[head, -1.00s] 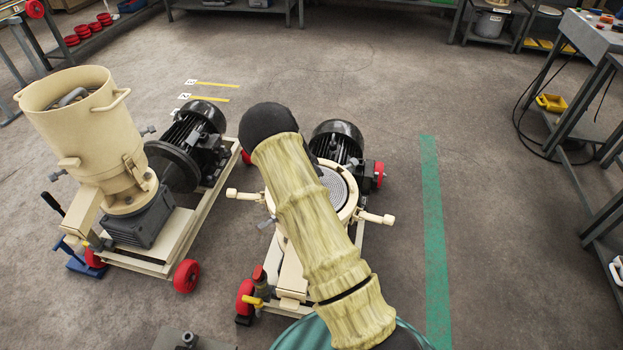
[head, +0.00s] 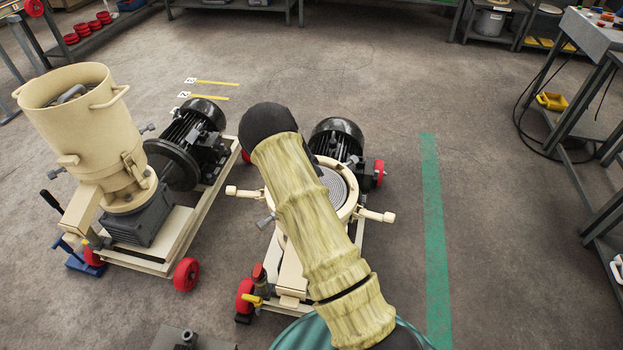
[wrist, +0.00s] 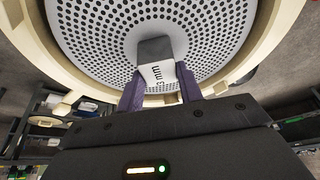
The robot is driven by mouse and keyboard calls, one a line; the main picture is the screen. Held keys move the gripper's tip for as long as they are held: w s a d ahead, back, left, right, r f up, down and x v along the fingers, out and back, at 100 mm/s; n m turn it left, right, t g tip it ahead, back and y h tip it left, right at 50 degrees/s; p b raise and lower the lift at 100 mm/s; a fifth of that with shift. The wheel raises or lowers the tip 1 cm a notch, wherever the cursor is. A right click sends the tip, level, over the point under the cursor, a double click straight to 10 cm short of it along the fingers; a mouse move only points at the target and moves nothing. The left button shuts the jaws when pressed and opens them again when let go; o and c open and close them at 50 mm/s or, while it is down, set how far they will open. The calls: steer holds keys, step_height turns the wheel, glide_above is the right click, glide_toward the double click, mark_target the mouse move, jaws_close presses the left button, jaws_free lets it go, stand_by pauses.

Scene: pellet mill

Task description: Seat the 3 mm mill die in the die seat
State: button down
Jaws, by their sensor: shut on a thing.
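The 3 mm mill die (wrist: 215,40) is a grey round plate full of small holes, with a grey block marked "3 mm" at its middle. My gripper (wrist: 158,90) is shut on that block, its purple fingers on either side. The cream ring of the die seat (wrist: 273,48) surrounds the die in the wrist view. I cannot tell whether the die is fully down in it. In the head view the die (head: 338,186) shows inside the ring of the right-hand mill (head: 349,212), partly covered by my arm. My gripper is hidden there.
A second mill with a cream hopper (head: 62,108) stands close at left. Clamp arms (head: 378,215) stick out from the ring. A black motor (head: 337,139) sits behind it. Open floor with a green stripe (head: 434,240) lies to the right, before a workbench (head: 600,35).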

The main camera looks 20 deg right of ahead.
steer(key=shift+w+f+b, duration=0.15)
steer(key=shift+f+b, duration=0.9)
steer(key=shift+f, duration=0.25)
stand_by(0.4)
steer(key=c, duration=0.9)
jaws_free()
steer(key=shift+o, duration=0.7)
steer(key=shift+s+f, duration=0.25)
steer(key=shift+f, duration=0.1)
steer(key=o, duration=0.5)
steer(key=shift+r, duration=0.1)
steer(key=shift+r, duration=0.15)
steer(key=shift+p+v, duration=0.75)
steer(key=shift+v, duration=0.4)
steer(key=shift+p+v, duration=1.95)
steer(key=shift+v, duration=1.35)
steer(key=shift+w, duration=0.1)
